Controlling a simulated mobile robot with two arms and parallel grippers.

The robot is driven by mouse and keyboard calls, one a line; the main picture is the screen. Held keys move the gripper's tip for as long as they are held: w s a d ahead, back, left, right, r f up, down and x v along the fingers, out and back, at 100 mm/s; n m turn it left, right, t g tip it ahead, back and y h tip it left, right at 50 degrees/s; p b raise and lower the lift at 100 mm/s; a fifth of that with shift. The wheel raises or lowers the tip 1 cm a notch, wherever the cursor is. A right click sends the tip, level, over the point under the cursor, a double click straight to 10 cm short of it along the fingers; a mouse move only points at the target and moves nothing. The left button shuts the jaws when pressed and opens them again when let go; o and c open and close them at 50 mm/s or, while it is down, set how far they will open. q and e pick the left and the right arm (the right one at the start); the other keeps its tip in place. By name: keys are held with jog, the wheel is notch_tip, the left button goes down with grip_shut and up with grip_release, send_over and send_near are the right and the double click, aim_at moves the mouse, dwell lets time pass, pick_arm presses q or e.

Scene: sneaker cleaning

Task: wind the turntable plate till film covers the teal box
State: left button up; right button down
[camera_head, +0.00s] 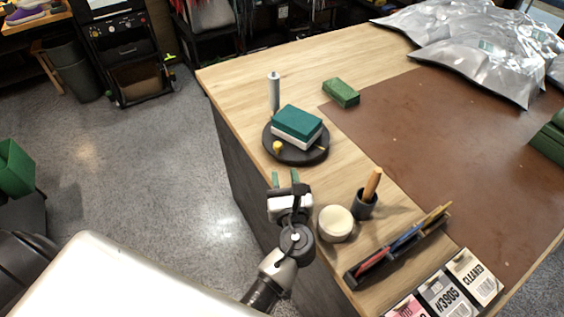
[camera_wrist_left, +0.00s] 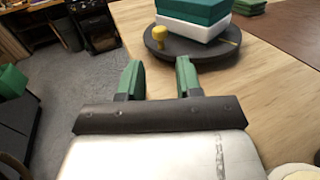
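The teal box (camera_head: 298,121) sits on a white block (camera_head: 306,137) on the round black turntable plate (camera_head: 275,152), near the table's left edge. A yellow knob (camera_head: 278,147) stands on the plate's near side; it also shows in the left wrist view (camera_wrist_left: 160,38). A grey-white upright roll (camera_head: 274,92) stands behind the plate, perhaps the film. No film is visible over the teal box. My left gripper (camera_head: 285,180) is open and empty, just short of the plate; its green fingers (camera_wrist_left: 159,80) point toward it in the left wrist view. My right gripper is not in view.
A white round jar (camera_head: 335,223) and a dark cup with a wooden handle (camera_head: 364,203) stand right of my left gripper. A dark tool tray (camera_head: 372,273) lies nearer. A green block (camera_head: 341,93) and silver bags (camera_head: 480,55) lie farther back.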

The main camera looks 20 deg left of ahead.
pick_arm(q)
jog(key=shift+s+d, duration=0.2)
jog(key=shift+s, duration=0.1)
